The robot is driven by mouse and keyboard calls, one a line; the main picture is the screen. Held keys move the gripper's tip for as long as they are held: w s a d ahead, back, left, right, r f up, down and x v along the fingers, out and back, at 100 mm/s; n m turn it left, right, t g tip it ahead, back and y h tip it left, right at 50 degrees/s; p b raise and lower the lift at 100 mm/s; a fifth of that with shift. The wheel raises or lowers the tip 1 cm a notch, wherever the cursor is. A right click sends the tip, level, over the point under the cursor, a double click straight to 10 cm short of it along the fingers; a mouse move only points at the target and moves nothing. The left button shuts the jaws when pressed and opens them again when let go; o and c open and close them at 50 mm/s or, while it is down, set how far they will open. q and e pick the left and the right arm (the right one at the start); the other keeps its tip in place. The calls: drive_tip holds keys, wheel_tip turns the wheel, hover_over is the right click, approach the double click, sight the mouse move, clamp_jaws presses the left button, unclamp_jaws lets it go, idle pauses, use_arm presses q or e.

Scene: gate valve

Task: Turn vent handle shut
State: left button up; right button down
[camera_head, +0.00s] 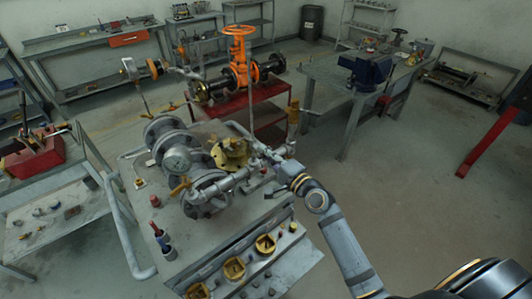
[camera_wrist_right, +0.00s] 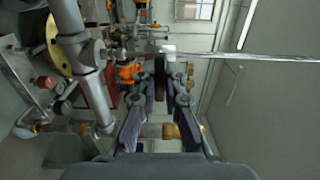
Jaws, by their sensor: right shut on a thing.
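The grey flanged valve assembly (camera_head: 178,158) with a round gauge stands on the workbench (camera_head: 190,240) in the head view. My right gripper (camera_head: 262,152) reaches in from the lower right, to the right of the brass-coloured flange (camera_head: 230,152). In the right wrist view my right gripper (camera_wrist_right: 163,88) is closed on a slim dark bar, which I take to be the vent handle (camera_wrist_right: 160,68). The fingers hide part of the handle and its joint to the pipe. A brass-coloured piece (camera_wrist_right: 172,131) shows between the fingers, nearer the palm. My left gripper is not in view.
A grey pipe (camera_wrist_right: 85,75) runs close to the left of my right gripper in the wrist view. An orange gate valve (camera_head: 240,62) stands on a red cart (camera_head: 250,102) behind.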

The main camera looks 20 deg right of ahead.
drive_tip(key=c, duration=1.4)
unclamp_jaws()
drive_tip(key=shift+s, duration=0.1)
drive_tip(key=v, duration=1.1)
drive_tip(key=shift+s+d, duration=0.1)
drive_tip(key=shift+s, duration=0.25)
